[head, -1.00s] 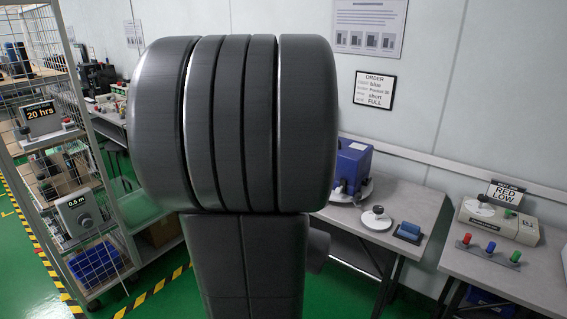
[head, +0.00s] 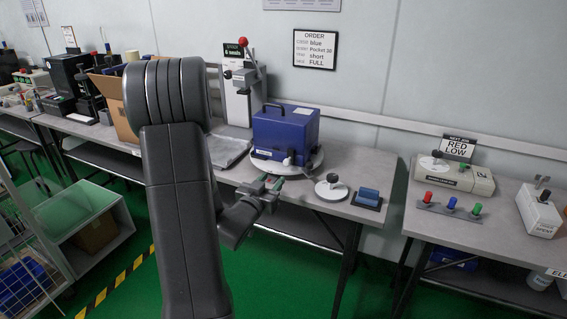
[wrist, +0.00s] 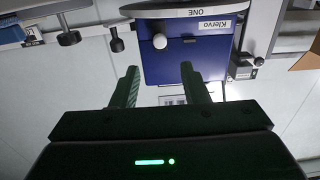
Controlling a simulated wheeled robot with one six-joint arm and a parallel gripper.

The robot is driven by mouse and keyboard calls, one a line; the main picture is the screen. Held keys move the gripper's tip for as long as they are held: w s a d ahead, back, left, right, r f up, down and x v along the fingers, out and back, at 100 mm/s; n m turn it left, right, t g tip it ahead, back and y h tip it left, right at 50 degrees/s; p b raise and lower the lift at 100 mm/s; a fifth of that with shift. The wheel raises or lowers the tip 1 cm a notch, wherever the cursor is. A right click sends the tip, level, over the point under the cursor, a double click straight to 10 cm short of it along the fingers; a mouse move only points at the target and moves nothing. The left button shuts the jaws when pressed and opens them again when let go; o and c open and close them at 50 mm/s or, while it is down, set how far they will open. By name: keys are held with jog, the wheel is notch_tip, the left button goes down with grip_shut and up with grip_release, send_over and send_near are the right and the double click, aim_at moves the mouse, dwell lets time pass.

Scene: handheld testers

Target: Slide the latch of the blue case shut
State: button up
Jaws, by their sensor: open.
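The blue case (head: 285,130) has a dark handle on top and stands upright on a round pale turntable (head: 317,166) on the grey bench. In the wrist view the case (wrist: 188,65) appears upside down, with a "Klervo" label, a white round knob (wrist: 159,41) and a grey-white fitting (wrist: 246,62) at its side. I cannot tell for sure which fitting is the latch or how it is set. My gripper (head: 269,184) is in front of the case, apart from it. In the wrist view my gripper (wrist: 160,82) is open with nothing between its fingers.
A round pale base with a dark knob (head: 331,187) and a blue block on a dark pad (head: 368,197) lie right of the case. A grey tray (head: 228,150) and a lever press (head: 241,80) stand to its left. An order sign (head: 315,48) hangs behind.

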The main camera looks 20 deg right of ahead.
aim_at(285, 163)
jog(key=x, duration=1.2)
grip_shut()
